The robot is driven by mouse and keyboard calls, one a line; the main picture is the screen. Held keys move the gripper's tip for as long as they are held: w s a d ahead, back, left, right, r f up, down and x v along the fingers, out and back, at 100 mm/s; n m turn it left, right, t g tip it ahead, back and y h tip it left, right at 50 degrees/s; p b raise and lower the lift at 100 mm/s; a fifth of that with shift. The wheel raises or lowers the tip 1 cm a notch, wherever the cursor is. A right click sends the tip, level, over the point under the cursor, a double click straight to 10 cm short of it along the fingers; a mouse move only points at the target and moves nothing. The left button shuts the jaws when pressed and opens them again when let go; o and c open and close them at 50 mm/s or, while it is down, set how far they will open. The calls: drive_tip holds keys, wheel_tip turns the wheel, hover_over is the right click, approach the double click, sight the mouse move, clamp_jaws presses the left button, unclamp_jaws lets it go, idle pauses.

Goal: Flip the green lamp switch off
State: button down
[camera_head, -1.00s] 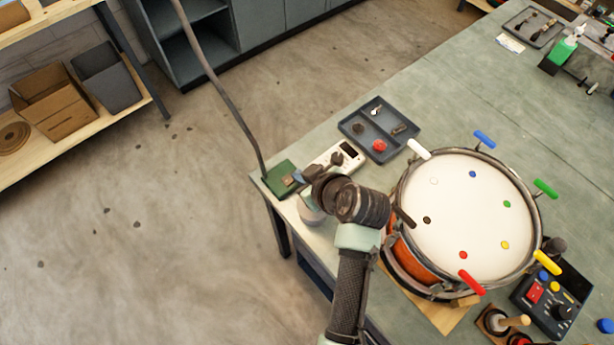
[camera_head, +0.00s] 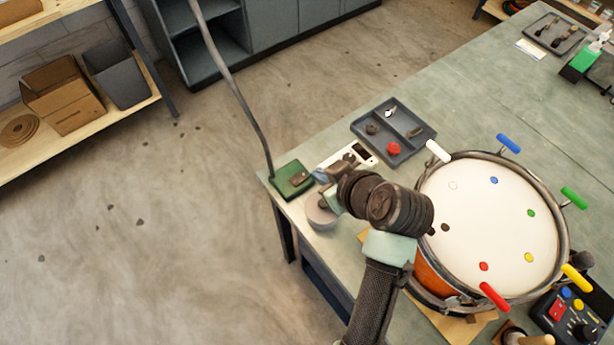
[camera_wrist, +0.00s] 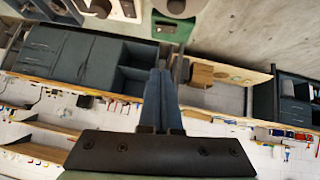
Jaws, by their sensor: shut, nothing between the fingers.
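The green lamp base (camera_head: 285,188) sits at the table's near-left corner, with a dark curved stem rising from it. A small brownish switch (camera_head: 299,179) is on its top; I cannot tell which way it is tipped. My gripper (camera_head: 319,175) is shut and empty, just right of the base, with a small gap seeming to lie between fingertips and switch.
A white device (camera_head: 360,152) with a dark display lies just behind my gripper. A round grey object (camera_head: 320,215) is below it. A dark tray (camera_head: 414,152) with small parts stands behind, and a drum (camera_head: 490,215) stands to the right. Open floor lies left.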

drive_tip(key=shift+w+d+b, duration=0.15)
drive_tip(key=shift+b, duration=0.4)
hover_over(304, 181)
wheel_tip(304, 181, down, 7)
drive_tip(key=shift+f+p, duration=0.15)
drive_tip(key=shift+p, duration=0.2)
wheel_tip(304, 181, down, 2)
drive_tip(key=shift+d+f, duration=0.15)
drive_tip(key=shift+f, duration=0.65)
drive_tip(key=shift+d+f, duration=0.1)
